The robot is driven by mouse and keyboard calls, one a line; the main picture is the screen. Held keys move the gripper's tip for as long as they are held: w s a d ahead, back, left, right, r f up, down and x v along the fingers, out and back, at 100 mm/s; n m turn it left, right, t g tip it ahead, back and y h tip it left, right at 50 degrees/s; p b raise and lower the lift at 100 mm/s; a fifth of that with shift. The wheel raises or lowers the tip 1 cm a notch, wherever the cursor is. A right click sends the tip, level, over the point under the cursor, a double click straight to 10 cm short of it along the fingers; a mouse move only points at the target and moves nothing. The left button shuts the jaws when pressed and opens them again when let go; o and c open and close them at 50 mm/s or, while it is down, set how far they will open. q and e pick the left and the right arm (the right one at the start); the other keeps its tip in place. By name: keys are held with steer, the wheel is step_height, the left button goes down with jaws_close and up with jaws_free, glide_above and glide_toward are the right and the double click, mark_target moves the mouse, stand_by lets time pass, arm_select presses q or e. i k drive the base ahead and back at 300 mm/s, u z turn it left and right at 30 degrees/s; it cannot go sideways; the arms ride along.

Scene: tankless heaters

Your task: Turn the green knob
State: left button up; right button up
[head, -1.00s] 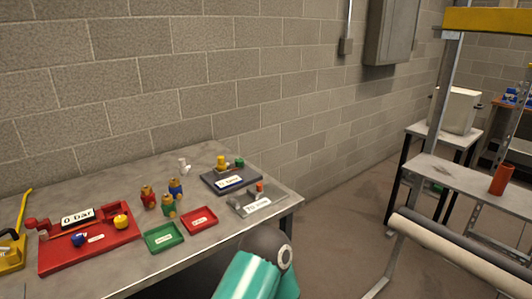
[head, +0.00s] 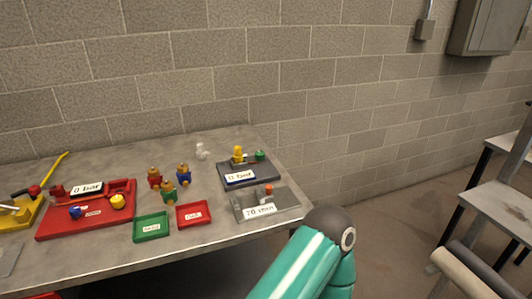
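A small green knob (head: 260,155) sits at the right end of the dark grey block (head: 250,175) near the back right of the table. A yellow knob (head: 238,152) stands to its left on the same block, and a label reading "0 bar" (head: 240,176) is on the block's front. A teal arm link of mine with a dark joint rises in front of the table's right corner, well apart from the green knob. Neither of my grippers shows in the head view.
The grey metal table (head: 110,255) holds a red board (head: 85,222), green tray (head: 151,227), red tray (head: 193,215), several small coloured fittings and a grey fixture labelled "70 mm" (head: 285,202). A block wall stands behind.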

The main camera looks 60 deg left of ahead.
mark_target(260, 155)
steer(key=z, duration=1.75)
steer(key=i, duration=0.1)
steer(key=u, duration=3.15)
steer(key=k, duration=0.55)
steer(key=u, duration=0.2)
steer(key=i, duration=0.55)
steer(key=z, duration=0.1)
